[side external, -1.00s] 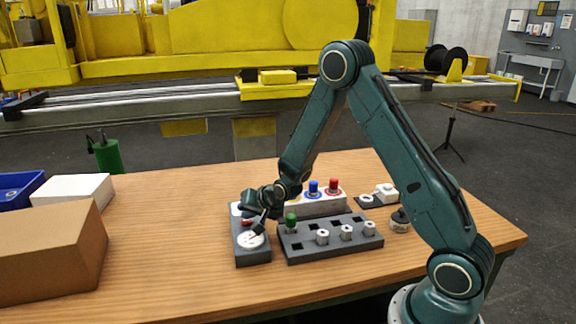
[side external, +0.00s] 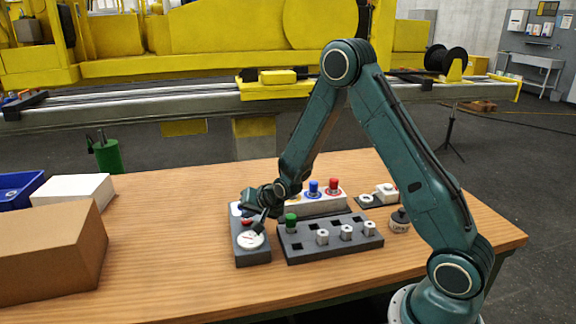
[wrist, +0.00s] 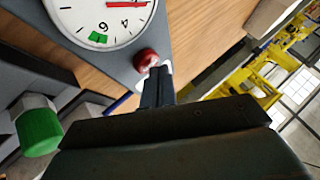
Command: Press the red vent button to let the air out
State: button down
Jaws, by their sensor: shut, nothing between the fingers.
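The red vent button (wrist: 147,61) sits on a grey panel beside a round white gauge (wrist: 100,18). In the side view the button (side external: 246,221) is partly covered by my gripper (side external: 259,226). The gauge (side external: 250,241) lies on the near end of the same panel. In the wrist view its red needle lies across the dial, away from the green mark near 4 and 6. My gripper is shut and empty, its fingertips (wrist: 159,72) right beside the button. I cannot tell whether they touch it.
A dark block (side external: 330,240) with several pegs, one green-topped (side external: 291,222), stands just right of the panel. Behind it is a white box with blue (side external: 314,187) and red (side external: 333,186) knobs. A cardboard box (side external: 45,255) stands at left. The table between is clear.

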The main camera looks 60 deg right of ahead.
aim_at(249, 221)
jog(key=shift+r, duration=0.6)
jog(key=shift+r, duration=0.1)
jog(key=shift+r, duration=2.4)
